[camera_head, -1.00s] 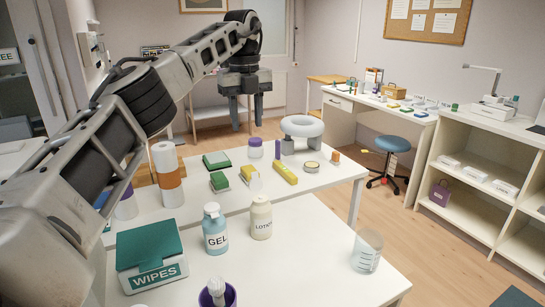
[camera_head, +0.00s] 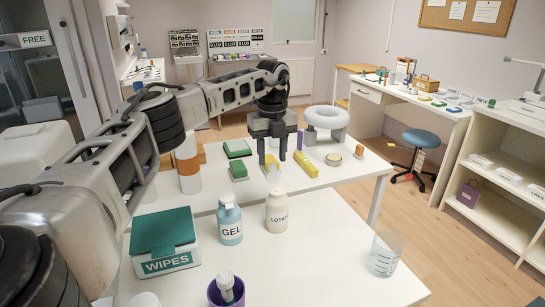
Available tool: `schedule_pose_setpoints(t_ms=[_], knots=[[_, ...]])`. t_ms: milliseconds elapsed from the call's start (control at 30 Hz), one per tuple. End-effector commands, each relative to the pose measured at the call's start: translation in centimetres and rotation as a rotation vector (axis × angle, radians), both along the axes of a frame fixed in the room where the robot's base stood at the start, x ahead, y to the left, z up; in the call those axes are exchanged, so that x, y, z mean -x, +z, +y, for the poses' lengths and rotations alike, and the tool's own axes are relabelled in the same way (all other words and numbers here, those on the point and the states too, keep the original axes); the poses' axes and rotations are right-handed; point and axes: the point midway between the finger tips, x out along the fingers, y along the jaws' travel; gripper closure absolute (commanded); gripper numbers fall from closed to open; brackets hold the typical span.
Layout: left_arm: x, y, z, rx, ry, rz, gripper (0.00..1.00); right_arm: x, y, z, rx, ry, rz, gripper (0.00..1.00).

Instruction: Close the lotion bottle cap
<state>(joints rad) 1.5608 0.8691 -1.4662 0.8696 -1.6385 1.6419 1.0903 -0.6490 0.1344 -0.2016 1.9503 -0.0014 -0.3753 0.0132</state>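My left gripper (camera_head: 272,160) comes in from the left and points down. In the picture it is above the lotion bottle, apart from it. Its two dark fingers are spread with nothing between them. My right gripper is not in view.
A green-lidded wipes box (camera_head: 166,241) stands left of the gel bottle, with a purple cup (camera_head: 226,290) in front. A clear measuring beaker (camera_head: 385,253) stands at right. Sponges and a yellow box (camera_head: 302,167) lie on the table behind. The near table's front middle is clear.

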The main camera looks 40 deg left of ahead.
Motion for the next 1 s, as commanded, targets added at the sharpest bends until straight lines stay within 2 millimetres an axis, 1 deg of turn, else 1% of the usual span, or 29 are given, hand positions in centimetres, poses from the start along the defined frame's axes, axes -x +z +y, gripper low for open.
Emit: schedule_pose_setpoints(t_ms=[100, 200, 467, 500, 567, 600, 633, 1000], knots=[[0.0, -1.1, 0.0, 0.0, 0.0, 0.001, 0.6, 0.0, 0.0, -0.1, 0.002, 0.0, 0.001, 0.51], [0.0, -1.6, 0.0, 0.0, 0.001, -0.001, 0.6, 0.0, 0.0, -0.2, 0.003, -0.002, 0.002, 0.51], [0.0, -1.7, 0.0, 0.0, 0.001, -0.001, 0.6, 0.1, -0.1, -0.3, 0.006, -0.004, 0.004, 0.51], [0.0, -1.7, 0.0, 0.0, 0.001, -0.001, 0.66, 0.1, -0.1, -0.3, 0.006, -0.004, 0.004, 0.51], [0.0, -1.7, 0.0, 0.0, 0.001, -0.001, 0.82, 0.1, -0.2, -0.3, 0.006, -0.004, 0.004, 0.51], [0.0, -1.7, 0.0, 0.0, 0.001, -0.001, 0.93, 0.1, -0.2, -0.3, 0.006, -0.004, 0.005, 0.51], [0.0, -1.7, 0.0, 0.0, 0.001, -0.001, 1.0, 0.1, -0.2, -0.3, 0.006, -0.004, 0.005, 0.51], [0.1, -1.6, -0.2, -0.03, -0.002, -0.017, 1.0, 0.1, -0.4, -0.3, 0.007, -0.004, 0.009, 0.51]])
